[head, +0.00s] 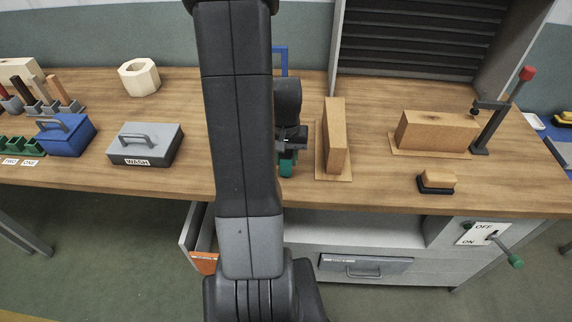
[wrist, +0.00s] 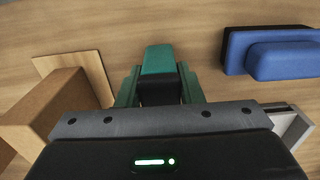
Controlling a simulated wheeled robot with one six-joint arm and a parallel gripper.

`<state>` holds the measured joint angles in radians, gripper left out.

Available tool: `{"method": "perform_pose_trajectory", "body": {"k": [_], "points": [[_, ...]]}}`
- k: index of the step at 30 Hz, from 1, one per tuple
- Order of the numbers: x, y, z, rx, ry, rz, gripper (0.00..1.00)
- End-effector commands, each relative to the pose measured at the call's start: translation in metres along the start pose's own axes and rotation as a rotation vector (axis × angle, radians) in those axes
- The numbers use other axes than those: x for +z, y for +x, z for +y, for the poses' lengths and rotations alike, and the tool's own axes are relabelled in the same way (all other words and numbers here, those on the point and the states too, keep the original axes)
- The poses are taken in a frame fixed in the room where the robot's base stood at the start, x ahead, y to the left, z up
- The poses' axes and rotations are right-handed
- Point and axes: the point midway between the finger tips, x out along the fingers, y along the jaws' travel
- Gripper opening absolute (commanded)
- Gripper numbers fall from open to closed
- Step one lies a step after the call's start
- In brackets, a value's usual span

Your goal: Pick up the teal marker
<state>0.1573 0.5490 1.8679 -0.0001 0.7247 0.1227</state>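The teal marker (wrist: 158,59) is a chunky piece with a teal end and a black part, in the middle of the wrist view. My gripper (wrist: 158,88) has a green finger on each side of it, close against its sides. Whether the fingers grip it or only flank it cannot be told. In the head view my gripper (head: 288,152) is low over the bench, partly hidden by my arm. Teal-green shows at its tip, and I cannot tell marker from fingers there.
An upright wooden block (head: 334,135) stands close to the right of my gripper on the wooden bench (head: 380,196). A grey WASH box (head: 146,146) is to the left. A blue two-layer object (wrist: 275,52) lies at the wrist view's upper right. An open drawer (head: 203,240) is below.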

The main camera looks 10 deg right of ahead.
Motion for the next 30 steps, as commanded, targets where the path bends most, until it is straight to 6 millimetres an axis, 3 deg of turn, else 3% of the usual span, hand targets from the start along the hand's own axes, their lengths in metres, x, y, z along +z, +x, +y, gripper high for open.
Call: {"method": "perform_pose_trajectory", "body": {"k": [1,3,14,30], "points": [[0.000,0.000,0.000,0.000,0.000,0.000,0.23],[0.000,0.000,0.000,0.000,0.000,0.000,0.10],[-0.001,-0.007,0.000,0.000,0.000,0.003,0.10],[-0.001,-0.092,0.000,0.000,0.000,0.004,0.10]]}}
